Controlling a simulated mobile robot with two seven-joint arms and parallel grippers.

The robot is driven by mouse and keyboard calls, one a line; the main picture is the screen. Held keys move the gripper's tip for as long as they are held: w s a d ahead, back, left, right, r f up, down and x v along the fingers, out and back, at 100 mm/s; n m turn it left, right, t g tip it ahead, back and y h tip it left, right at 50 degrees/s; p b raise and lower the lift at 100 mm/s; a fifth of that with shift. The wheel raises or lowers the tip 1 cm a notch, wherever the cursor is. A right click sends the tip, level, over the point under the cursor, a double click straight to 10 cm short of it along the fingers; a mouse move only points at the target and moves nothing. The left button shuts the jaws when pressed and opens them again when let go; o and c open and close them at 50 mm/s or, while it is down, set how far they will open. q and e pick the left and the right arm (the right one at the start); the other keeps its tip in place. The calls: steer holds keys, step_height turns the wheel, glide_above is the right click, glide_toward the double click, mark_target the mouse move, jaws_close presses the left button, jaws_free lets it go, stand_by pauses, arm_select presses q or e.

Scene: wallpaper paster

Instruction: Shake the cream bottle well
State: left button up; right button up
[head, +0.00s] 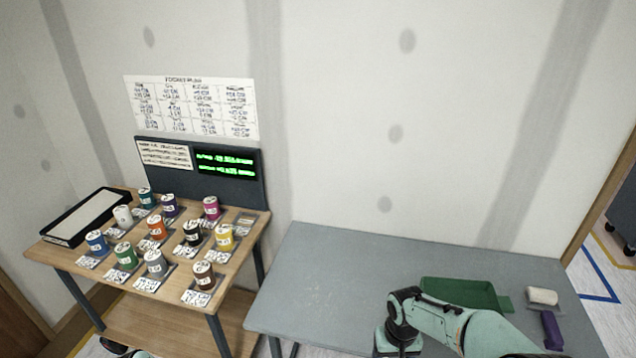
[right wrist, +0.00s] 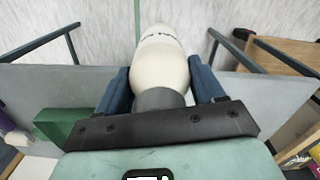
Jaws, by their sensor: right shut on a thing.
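The cream bottle (right wrist: 160,62) is in the right wrist view, with a pale rounded body, a grey part at the end nearest the camera and small dark print at its far end. My right gripper (right wrist: 163,88) is shut on it, one blue finger on each side. In the head view my right arm reaches in from the bottom right over the grey table's front part; its gripper and the bottle are not clearly seen there.
Several coloured bottles stand on the wooden table (head: 244,262) at left, beside a black-rimmed tray (head: 70,238). The grey table (head: 345,270) holds a green tray (head: 460,293), a white block (head: 543,296) and a purple tool (head: 552,328). Its left part is clear.

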steer(key=r, duration=0.6)
steer(key=shift+w+r, duration=0.1)
steer(key=shift+w, duration=0.1)
steer(key=f, duration=1)
steer(key=shift+s+a, duration=0.1)
steer(key=shift+s, duration=0.25)
steer(key=shift+w+r, duration=0.2)
steer(key=shift+w, duration=0.05)
steer(key=shift+s, duration=0.1)
steer(key=shift+r, duration=0.1)
